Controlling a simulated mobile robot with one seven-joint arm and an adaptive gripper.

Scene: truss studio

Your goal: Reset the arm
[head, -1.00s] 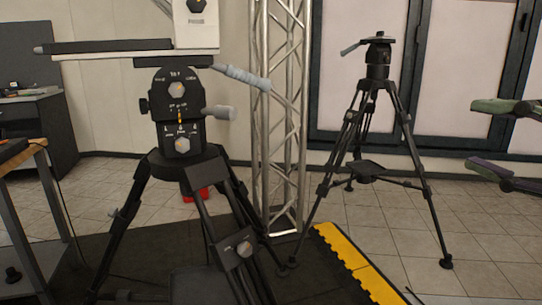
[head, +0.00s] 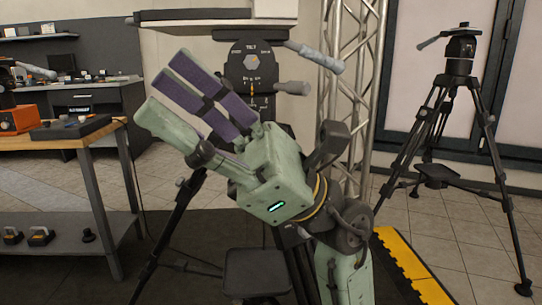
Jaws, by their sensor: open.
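My gripper (head: 166,92) is in the middle of the head view, with a pale green body, green finger parts and purple finger pads. It points up and to the left. The fingers are apart and I see nothing held between them. It stands in front of a black tripod head (head: 252,62) and hides part of that tripod; I cannot tell how much space lies between them.
A wooden-topped workbench (head: 60,138) with an orange box (head: 16,119) stands at left. A metal truss (head: 352,60) rises behind my arm. Another tripod (head: 460,85) stands at right. Yellow edging (head: 410,265) borders the dark floor mat. Tiled floor lies open between truss and right tripod.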

